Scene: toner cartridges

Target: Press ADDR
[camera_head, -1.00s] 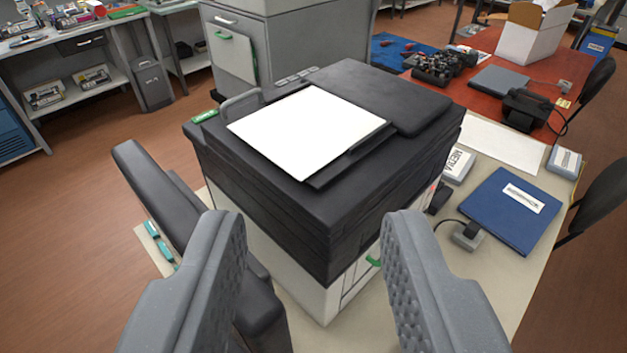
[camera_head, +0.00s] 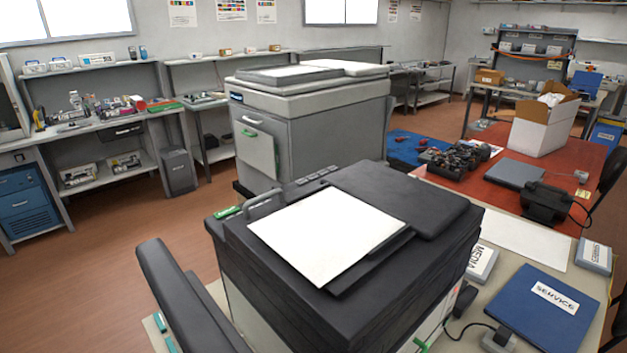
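A black-topped printer (camera_head: 300,305) stands on a light table in the foreground, with a white sheet (camera_head: 325,232) on its lid. A row of small grey buttons (camera_head: 318,174) lies along its far top edge. Their markings are too small to read, so I cannot tell which, if any, is ADDR. A green tab (camera_head: 228,212) sits at its far left corner beside a grey handle-like bar (camera_head: 265,203). My gripper is out of view.
A large grey copier (camera_head: 310,125) stands behind the printer. A long dark panel (camera_head: 178,290) juts up at the printer's left. On the right lie a blue SERVICE folder (camera_head: 540,308), a MEDIA box (camera_head: 482,263) and a cable. Open floor (camera_head: 90,275) is on the left.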

